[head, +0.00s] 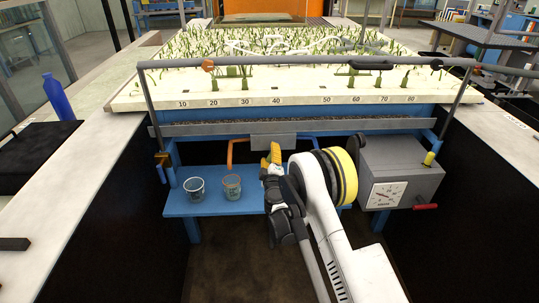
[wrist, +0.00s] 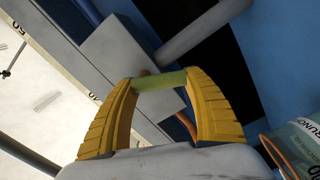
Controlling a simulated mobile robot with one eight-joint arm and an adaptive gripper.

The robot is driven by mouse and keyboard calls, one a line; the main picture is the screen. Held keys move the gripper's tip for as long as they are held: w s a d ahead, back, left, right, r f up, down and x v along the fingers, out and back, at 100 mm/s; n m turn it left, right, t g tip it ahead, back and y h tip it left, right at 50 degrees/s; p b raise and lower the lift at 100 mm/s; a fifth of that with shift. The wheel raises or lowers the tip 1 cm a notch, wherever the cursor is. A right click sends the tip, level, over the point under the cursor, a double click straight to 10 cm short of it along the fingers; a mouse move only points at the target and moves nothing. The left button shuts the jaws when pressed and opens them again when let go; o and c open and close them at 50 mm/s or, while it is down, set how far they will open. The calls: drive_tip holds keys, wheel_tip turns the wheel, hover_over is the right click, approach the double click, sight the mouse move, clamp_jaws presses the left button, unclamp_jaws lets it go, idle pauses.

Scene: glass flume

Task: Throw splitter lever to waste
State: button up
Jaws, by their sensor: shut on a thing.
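My gripper (head: 273,153) is in front of the grey splitter box (head: 288,141) below the flume's front edge. In the wrist view, its yellow ribbed fingers (wrist: 158,82) are shut on a short yellow-green bar, which I take to be the splitter lever (wrist: 160,81). The bar spans the gap between the fingertips, with a small brownish part behind it. The splitter box (wrist: 121,55) lies just behind. In the head view the fingers hide the lever. An orange pipe (head: 231,150) leads left from the box and a blue pipe (head: 325,134) leads right.
Two glass beakers, a clear one (head: 194,189) and an orange-rimmed one (head: 232,187), stand on the blue shelf (head: 205,210), left of my gripper. A grey box with a dial (head: 405,165) and a red handle (head: 426,207) stands at right. A grey rail (head: 300,59) crosses above.

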drive_tip(key=shift+d+f+n, duration=0.15)
drive_tip(key=shift+d+n, duration=0.05)
drive_tip(key=shift+n, duration=1.05)
drive_tip(key=shift+d+f+n, duration=0.1)
drive_tip(key=shift+d+n, duration=0.1)
drive_tip(key=shift+n, duration=1.05)
drive_tip(key=o, duration=1.2)
